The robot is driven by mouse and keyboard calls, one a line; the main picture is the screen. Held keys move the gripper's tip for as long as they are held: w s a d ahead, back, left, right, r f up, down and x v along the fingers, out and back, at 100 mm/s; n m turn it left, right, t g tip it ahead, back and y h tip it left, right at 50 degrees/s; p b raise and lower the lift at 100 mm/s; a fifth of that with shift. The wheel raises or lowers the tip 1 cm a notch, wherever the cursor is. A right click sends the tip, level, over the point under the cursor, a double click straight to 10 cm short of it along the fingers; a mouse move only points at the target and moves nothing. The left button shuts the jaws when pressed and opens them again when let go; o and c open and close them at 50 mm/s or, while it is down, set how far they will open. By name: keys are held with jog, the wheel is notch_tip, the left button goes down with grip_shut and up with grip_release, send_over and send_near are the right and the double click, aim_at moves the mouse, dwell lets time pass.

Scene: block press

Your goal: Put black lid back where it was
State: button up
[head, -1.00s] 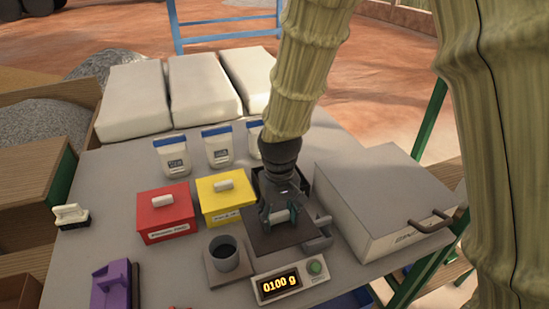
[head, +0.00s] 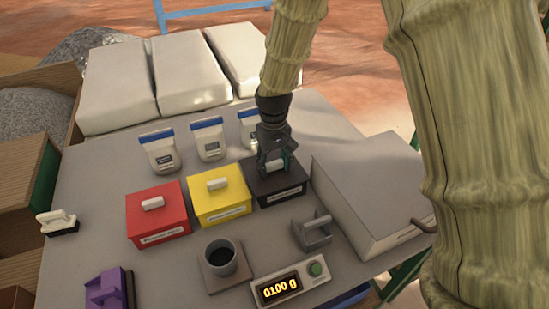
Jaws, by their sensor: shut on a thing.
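The black box (head: 281,192) stands to the right of the yellow box, with the black lid (head: 263,183) over its top. My gripper (head: 275,167) is shut on the lid's pale handle, directly above the box. The arm and fingers hide part of the lid, so I cannot tell whether it is fully seated.
The yellow box (head: 220,204) and red box (head: 158,222) stand to the left with lids on.

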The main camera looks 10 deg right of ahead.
aim_at(276, 158)
jog(key=w, duration=0.1)
jog(key=w+d, duration=0.1)
jog(key=w, duration=0.1)
jog(key=w+p, duration=0.1)
jog(key=shift+w+d+f, duration=0.3)
jog(key=shift+w, duration=0.1)
jog(key=shift+f+p, duration=0.7)
jog(key=shift+f, duration=1)
jog(key=shift+f, duration=0.45)
jog(key=o, duration=1.1)
jog(key=shift+r, duration=0.1)
jog(key=shift+r+b, duration=1.6)
jog(key=shift+r, duration=4.75)
